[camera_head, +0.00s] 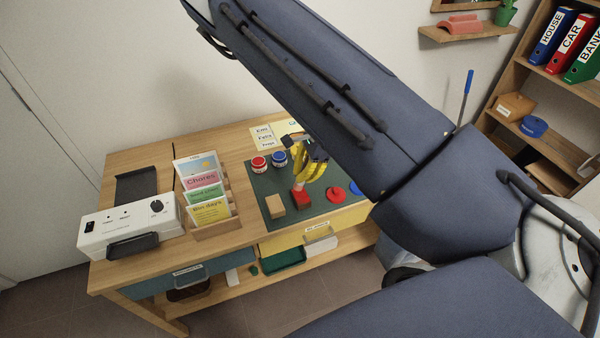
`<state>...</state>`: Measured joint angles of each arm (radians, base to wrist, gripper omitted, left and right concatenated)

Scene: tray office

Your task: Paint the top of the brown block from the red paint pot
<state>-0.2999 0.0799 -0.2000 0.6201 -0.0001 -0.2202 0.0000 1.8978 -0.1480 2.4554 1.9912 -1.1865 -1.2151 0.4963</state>
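The brown block (275,206) sits on the dark green mat (268,185) at its front left, its top plain tan. The red paint pot (259,165) stands at the back left of the mat, beside a blue paint pot (280,160). A red block-like thing (300,198) with a pale upper part is right of the brown block; I cannot tell exactly what it is. My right gripper (306,170) is above the mat, behind that thing, partly hidden by my arm. Yellow parts show around it; its fingers are too small to read. My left gripper is out of view.
A red disc (336,195) and a blue disc (355,188) lie on the mat's right. A card holder (217,227) and a white device (130,226) stand on the desk's left. Shelves with binders (569,43) are at right. My arm covers the middle.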

